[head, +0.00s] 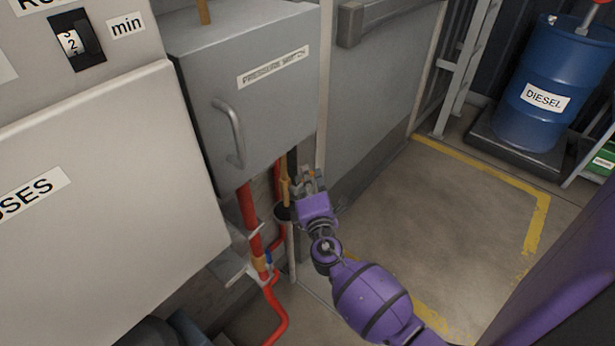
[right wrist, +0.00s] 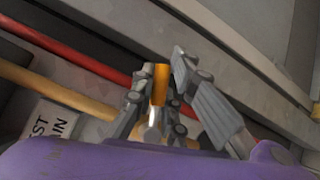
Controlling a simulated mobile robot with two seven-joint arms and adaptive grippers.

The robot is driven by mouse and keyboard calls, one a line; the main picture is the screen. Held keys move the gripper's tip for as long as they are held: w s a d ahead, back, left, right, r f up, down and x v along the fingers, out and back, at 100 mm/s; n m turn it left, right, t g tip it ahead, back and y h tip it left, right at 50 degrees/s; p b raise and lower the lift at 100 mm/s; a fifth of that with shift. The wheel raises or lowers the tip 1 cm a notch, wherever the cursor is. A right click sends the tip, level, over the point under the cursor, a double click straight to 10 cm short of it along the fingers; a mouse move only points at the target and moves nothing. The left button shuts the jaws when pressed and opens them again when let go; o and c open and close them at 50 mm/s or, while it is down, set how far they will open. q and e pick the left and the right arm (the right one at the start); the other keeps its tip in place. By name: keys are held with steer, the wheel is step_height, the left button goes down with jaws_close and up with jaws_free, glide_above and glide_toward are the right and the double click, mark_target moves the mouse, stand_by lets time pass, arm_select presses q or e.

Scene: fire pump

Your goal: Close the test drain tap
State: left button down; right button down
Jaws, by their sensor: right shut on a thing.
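The test drain tap shows in the right wrist view as an orange lever (right wrist: 161,80) with a pale metal lower part. A white label (right wrist: 53,126), partly hidden and reading "…ST …AIN", is beside it. My right gripper (right wrist: 158,93) has its fingers on both sides of the lever and is shut on it. In the head view my right gripper (head: 309,179) is below the grey pressure switch box, beside a thin brass pipe (head: 284,178). There the tap is mostly hidden by the gripper. My left gripper is not in view.
The grey pressure switch box (head: 250,100) with a bar handle (head: 233,135) hangs just above. Red pipes (head: 248,215) run down left of the gripper. A white cabinet (head: 100,200) is at left. Floor marked in yellow (head: 470,210) is clear; a blue diesel drum (head: 545,85) stands behind.

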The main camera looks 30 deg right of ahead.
steer(key=shift+r, duration=0.1)
steer(key=p, duration=0.1)
steer(key=m+g+p, duration=0.1)
steer(key=p, duration=0.1)
steer(key=shift+w+f+m+y+p, duration=0.1)
steer(key=shift+f+m+y+p, duration=0.1)
steer(key=shift+m+y+p, duration=0.15)
steer(key=shift+f, duration=0.2)
steer(key=shift+f+m+g, duration=0.25)
steer(key=shift+g, duration=0.05)
steer(key=c, duration=1.8)
jaws_free()
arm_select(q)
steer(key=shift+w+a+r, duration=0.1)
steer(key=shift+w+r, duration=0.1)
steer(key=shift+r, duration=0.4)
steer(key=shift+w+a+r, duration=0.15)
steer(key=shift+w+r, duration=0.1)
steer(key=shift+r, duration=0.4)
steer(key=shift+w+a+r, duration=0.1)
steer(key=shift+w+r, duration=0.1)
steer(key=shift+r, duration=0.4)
arm_select(e)
steer(key=shift+o, duration=0.2)
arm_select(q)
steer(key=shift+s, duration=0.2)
arm_select(e)
steer(key=v, duration=1.2)
steer(key=shift+r, duration=0.1)
